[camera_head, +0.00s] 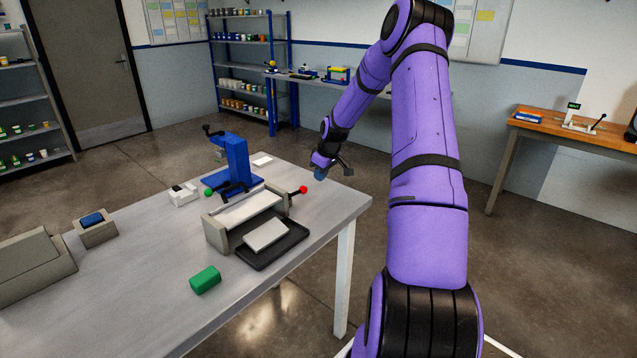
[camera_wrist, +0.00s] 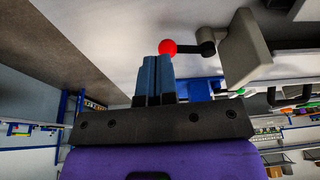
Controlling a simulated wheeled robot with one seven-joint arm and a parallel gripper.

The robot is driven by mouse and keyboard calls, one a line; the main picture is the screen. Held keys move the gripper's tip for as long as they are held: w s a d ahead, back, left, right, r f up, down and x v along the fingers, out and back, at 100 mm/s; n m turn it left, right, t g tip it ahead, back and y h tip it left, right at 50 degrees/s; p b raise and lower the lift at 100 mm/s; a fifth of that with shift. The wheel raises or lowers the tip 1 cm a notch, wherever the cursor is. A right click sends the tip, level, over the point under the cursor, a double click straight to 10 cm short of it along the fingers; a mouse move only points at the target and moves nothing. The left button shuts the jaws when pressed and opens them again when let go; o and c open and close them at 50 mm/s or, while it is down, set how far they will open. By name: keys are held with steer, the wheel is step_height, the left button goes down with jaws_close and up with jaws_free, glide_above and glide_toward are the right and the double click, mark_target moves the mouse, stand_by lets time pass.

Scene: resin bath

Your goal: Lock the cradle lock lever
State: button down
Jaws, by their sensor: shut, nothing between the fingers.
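The grey cradle (camera_head: 216,234) stands on the table, with a pale slab between its end blocks. A black lever with a red knob (camera_head: 303,190) sticks out from its right end, pointing right. In the wrist view the red knob (camera_wrist: 167,47) lies just beyond my fingertips, and its black rod (camera_wrist: 192,48) runs to a grey block (camera_wrist: 246,52). My gripper (camera_head: 319,174) is beside the knob, at the table's far right corner. In the wrist view my gripper (camera_wrist: 156,58) has its blue fingers together and empty. I cannot tell whether they touch the knob.
A black tray (camera_head: 262,261) with a pale block lies in front of the cradle. A blue press (camera_head: 237,160) stands behind it. A small white box (camera_head: 184,195) stands left of the press.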

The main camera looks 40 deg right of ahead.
steer(key=v, duration=0.5)
steer(key=shift+r, duration=0.15)
steer(key=shift+a, duration=0.1)
stand_by(0.3)
steer(key=s+a+r+h, duration=0.1)
steer(key=s+a+r, duration=0.4)
steer(key=a+r, duration=0.65)
steer(key=s+a+r+h, duration=0.1)
steer(key=s+a+r, duration=0.3)
steer(key=a+r, duration=0.75)
steer(key=s+a+r, duration=0.1)
steer(key=s+a, duration=0.4)
steer(key=s, duration=0.3)
steer(key=s+a+r+m+t+y, duration=0.1)
steer(key=s+a, duration=0.4)
steer(key=s, duration=0.3)
steer(key=s+a+r+m, duration=0.1)
steer(key=s+a, duration=0.4)
steer(key=s, duration=0.3)
steer(key=shift+s+t, duration=0.25)
steer(key=shift+t, duration=0.15)
